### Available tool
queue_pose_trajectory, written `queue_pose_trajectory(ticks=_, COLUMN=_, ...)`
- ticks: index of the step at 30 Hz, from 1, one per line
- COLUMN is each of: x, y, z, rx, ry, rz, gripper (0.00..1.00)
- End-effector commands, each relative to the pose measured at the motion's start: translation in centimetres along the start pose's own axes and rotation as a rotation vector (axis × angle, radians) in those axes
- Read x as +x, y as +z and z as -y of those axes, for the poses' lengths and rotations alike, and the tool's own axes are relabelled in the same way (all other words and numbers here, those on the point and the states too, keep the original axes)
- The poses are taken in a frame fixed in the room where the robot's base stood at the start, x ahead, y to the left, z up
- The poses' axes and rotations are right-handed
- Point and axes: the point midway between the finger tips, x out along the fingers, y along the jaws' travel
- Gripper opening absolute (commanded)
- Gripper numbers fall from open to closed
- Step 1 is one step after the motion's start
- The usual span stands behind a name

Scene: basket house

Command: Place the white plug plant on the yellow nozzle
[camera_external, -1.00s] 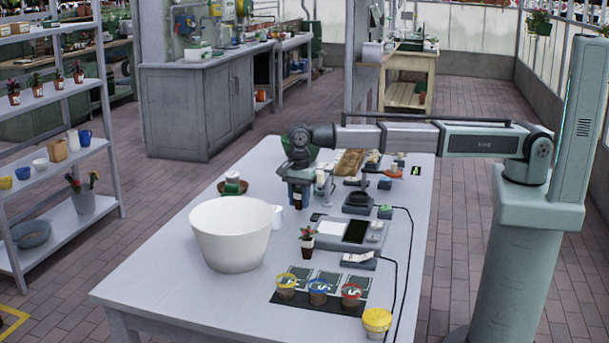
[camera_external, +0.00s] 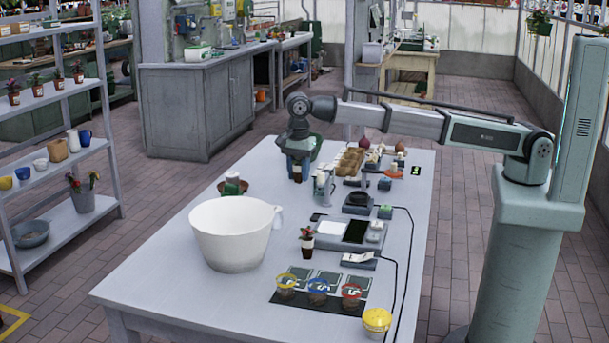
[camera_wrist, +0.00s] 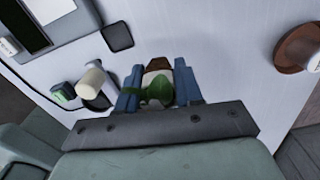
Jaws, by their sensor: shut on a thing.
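My gripper (camera_external: 297,172) is above the far left part of the table, behind the white bowl. In the wrist view my gripper (camera_wrist: 158,88) has its blue fingers shut on a small plant (camera_wrist: 157,90) with green leaves. White and brown parts show behind the leaves. The leaves hide most of what is below them, so I cannot tell how the plug sits. I cannot make out a yellow nozzle for certain. A yellow-rimmed cup (camera_external: 286,286) stands on the dark mat at the front, and a yellow-topped tub (camera_external: 376,321) stands at the front right.
The large white bowl (camera_external: 232,235) fills the table's left middle. A scale (camera_external: 340,233), a potted seedling (camera_external: 307,238), a white cylinder (camera_wrist: 89,82) and a brown saucer (camera_wrist: 290,50) stand nearby. Black cables run along the right. The front left tabletop is clear.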

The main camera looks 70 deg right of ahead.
Motion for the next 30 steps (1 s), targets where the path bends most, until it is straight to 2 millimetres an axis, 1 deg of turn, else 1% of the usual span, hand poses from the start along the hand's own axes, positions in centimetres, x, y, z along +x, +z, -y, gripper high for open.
queue_pose_trajectory(ticks=5, x=-0.6, y=5.2, z=-1.6, rx=-0.050, ry=0.000, rz=0.001, gripper=0.07)
queue_pose_trajectory(ticks=6, x=-0.8, y=6.7, z=-2.2, rx=-0.064, ry=0.000, rz=0.001, gripper=0.07)
queue_pose_trajectory(ticks=8, x=-1.0, y=8.9, z=-3.2, rx=-0.086, ry=0.000, rz=0.001, gripper=0.07)
queue_pose_trajectory(ticks=9, x=-1.2, y=10.4, z=-3.9, rx=-0.102, ry=-0.001, rz=0.001, gripper=0.07)
queue_pose_trajectory(ticks=14, x=-1.8, y=16.1, z=-7.0, rx=-0.158, ry=0.000, rz=0.000, gripper=0.07)
queue_pose_trajectory(ticks=15, x=-2.0, y=17.5, z=-7.8, rx=-0.173, ry=0.000, rz=0.000, gripper=0.07)
queue_pose_trajectory(ticks=17, x=-2.2, y=19.6, z=-9.2, rx=-0.195, ry=0.000, rz=0.000, gripper=0.07)
queue_pose_trajectory(ticks=18, x=-2.4, y=20.9, z=-10.1, rx=-0.209, ry=0.000, rz=0.000, gripper=0.07)
queue_pose_trajectory(ticks=23, x=-3.0, y=26.3, z=-14.1, rx=-0.266, ry=0.000, rz=0.000, gripper=0.07)
queue_pose_trajectory(ticks=24, x=-3.2, y=27.6, z=-15.2, rx=-0.280, ry=0.000, rz=0.000, gripper=0.07)
queue_pose_trajectory(ticks=26, x=-3.5, y=29.5, z=-16.9, rx=-0.302, ry=0.000, rz=0.000, gripper=0.07)
queue_pose_trajectory(ticks=27, x=-3.6, y=30.7, z=-18.1, rx=-0.316, ry=0.000, rz=0.000, gripper=0.07)
queue_pose_trajectory(ticks=30, x=-4.1, y=33.8, z=-21.1, rx=-0.351, ry=0.000, rz=0.001, gripper=0.07)
